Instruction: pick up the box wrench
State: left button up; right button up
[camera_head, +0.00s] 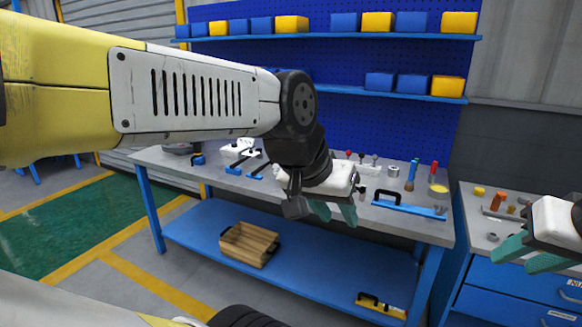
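I cannot make out the box wrench for certain. A long grey metal piece (503,215) lies on the right cabinet top and may be it, but it is too small to tell. My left gripper (334,211) hangs in front of the workbench's front edge, its teal fingers apart and nothing seen between them. My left arm crosses the view and hides part of the bench. My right gripper (530,254) is at the right edge, in front of the cabinet. Its teal fingers are apart and look empty.
The workbench (410,228) holds a blue-handled tool (408,207), a yellow round container (438,190) and several small tools. The blue drawer cabinet (505,281) stands at right. A wooden crate (248,245) and a yellow level-like tool (381,305) are on the lower shelf. Bins line the wall shelves.

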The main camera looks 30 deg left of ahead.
aim_at(253, 173)
jog(key=u, duration=1.7)
jog(key=i+j+z, duration=0.2)
jog(key=i+j, duration=0.85)
jog(key=i+z, duration=0.1)
jog(key=z, duration=0.75)
jog(key=i+l+u, duration=0.1)
jog(key=i+u, duration=0.4)
jog(key=i, duration=0.6)
